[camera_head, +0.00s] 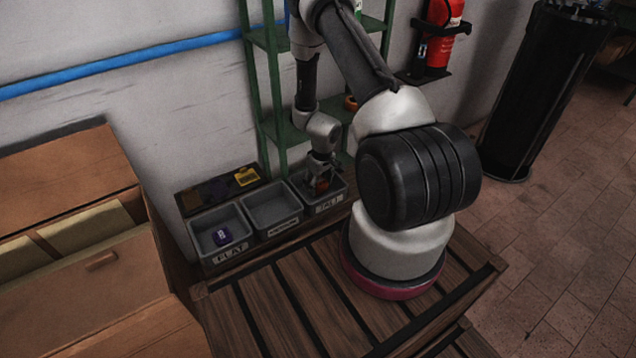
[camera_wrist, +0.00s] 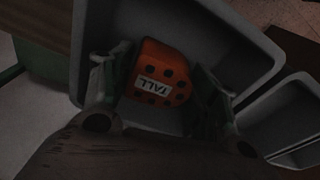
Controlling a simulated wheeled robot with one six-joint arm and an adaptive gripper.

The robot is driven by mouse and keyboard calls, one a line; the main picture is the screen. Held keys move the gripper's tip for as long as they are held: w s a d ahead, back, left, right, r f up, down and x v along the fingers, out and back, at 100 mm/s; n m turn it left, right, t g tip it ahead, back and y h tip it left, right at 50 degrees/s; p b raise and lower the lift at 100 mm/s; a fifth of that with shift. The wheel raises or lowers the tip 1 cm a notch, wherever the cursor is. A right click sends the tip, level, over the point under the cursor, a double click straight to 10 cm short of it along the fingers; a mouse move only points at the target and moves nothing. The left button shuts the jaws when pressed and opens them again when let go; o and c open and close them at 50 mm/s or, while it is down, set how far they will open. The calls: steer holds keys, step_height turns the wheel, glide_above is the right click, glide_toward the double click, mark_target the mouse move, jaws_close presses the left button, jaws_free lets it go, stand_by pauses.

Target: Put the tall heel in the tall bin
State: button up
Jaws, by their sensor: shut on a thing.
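The tall heel (camera_wrist: 160,73) is an orange block with dark holes and a white label reading TALL. My gripper (camera_wrist: 163,85) is shut on it, one finger on each side, in the wrist view. In the head view my gripper (camera_head: 320,180) points down into the tall bin (camera_head: 331,206), a grey bin labelled TALL at the right end of the row. A little of the orange heel (camera_head: 322,184) shows between the fingers there. The tall bin's grey wall (camera_wrist: 235,30) surrounds the heel in the wrist view. Whether the heel touches the bin floor cannot be told.
The middle bin (camera_head: 271,208) looks empty. The flat bin (camera_head: 222,240) holds a purple piece (camera_head: 222,237). A green shelf rack (camera_head: 270,90) stands close behind my gripper. A wooden cabinet (camera_head: 80,230) is at the left, and a slatted wooden platform (camera_head: 290,305) lies in front of the bins.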

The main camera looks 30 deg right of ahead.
steer(key=shift+f, duration=0.1)
steer(key=shift+f, duration=0.5)
steer(key=o, duration=1.1)
steer(key=shift+r, duration=0.15)
